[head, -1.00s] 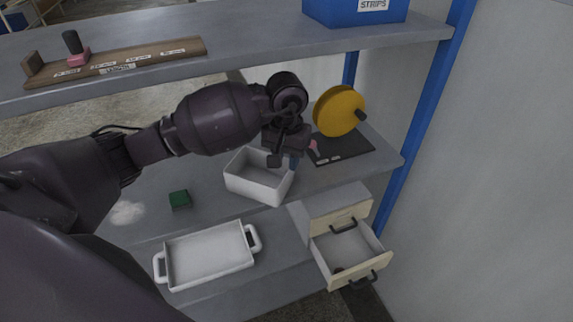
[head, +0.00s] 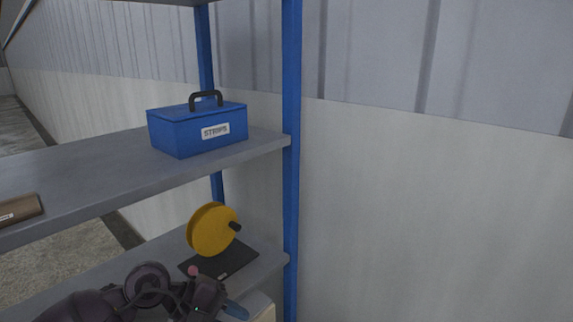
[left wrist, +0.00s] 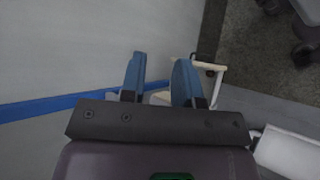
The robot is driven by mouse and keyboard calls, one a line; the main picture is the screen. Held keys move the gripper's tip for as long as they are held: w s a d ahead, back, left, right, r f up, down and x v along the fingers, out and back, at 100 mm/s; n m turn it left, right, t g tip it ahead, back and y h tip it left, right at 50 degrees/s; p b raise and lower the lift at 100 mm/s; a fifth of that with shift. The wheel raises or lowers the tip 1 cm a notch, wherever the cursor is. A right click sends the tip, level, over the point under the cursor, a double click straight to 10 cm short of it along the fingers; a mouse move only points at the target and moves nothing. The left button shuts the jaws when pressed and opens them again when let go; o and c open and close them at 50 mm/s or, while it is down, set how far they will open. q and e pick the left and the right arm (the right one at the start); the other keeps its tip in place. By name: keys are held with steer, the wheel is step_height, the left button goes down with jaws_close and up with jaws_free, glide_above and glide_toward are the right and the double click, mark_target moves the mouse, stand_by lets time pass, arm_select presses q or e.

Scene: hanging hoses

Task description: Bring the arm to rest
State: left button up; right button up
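My left arm shows at the bottom of the head view, with its blue-fingered left gripper (head: 237,310) low in front of the shelf. In the left wrist view the two blue fingers of this gripper (left wrist: 160,72) stand apart, with nothing seen held between them. The head view cuts off the rest of the arm. My right gripper is in neither view.
A yellow reel (head: 212,230) stands on a black base (head: 237,258) just behind my left gripper. A blue box (head: 183,134) sits on the shelf (head: 90,175) above. A blue upright (head: 291,170) is close right. An open drawer (left wrist: 222,72) and white tray (left wrist: 288,152) lie below.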

arm_select(q)
step_height(320, 180, up, 10)
steer(key=n+t+h, duration=0.7)
steer(key=n+t, duration=0.5)
steer(key=n, duration=0.7)
steer(key=a+f+n+t+y, duration=0.2)
steer(key=a+n+t+y, duration=0.35)
steer(key=n, duration=0.75)
steer(key=a+f+n+t+y, duration=0.2)
steer(key=a+n+y, duration=0.5)
steer(key=n+y, duration=0.4)
steer(key=s+a+f+n+g+y, duration=0.6)
steer(key=f+n, duration=0.4)
steer(key=n, duration=0.4)
steer(key=s+f+n+g+h, duration=0.2)
steer(key=s+f+n+g, duration=0.25)
steer(key=s, duration=0.35)
steer(key=s+f+n+g+h, duration=0.2)
steer(key=s+f+n+g, duration=0.2)
steer(key=s+g, duration=0.3)
steer(key=w+f+m+t, duration=0.1)
steer(key=w+f+t, duration=0.5)
steer(key=f+t, duration=0.3)
steer(key=shift+d+f, duration=0.4)
steer(key=shift+f, duration=0.05)
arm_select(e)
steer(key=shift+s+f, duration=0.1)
